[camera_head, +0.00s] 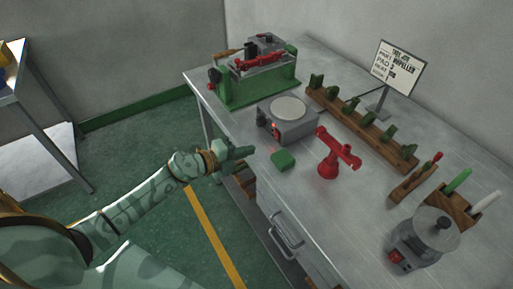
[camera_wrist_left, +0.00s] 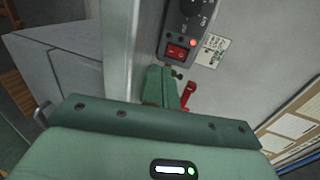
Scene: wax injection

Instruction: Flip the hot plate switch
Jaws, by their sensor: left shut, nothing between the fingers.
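The hot plate (camera_head: 288,121) is a grey box with a round pale top on the bench, near its left edge. A red light glows on its front. In the left wrist view a grey panel carries a red rocker switch (camera_wrist_left: 176,52), a lit red lamp (camera_wrist_left: 193,43) and part of a black knob (camera_wrist_left: 192,6). My left gripper (camera_head: 247,151) is shut and empty, in front of the hot plate and a little to its left. Its green fingers (camera_wrist_left: 163,86) show just below the switch in the wrist view; I cannot tell whether they touch the panel. My right gripper is out of view.
A green block (camera_head: 283,160) lies in front of the hot plate, with a red stand (camera_head: 329,160) to its right. A green-based machine (camera_head: 257,82) stands behind. A wooden rack (camera_head: 362,128) and a grey pot (camera_head: 428,233) are farther right. Drawers (camera_head: 285,235) form the bench front.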

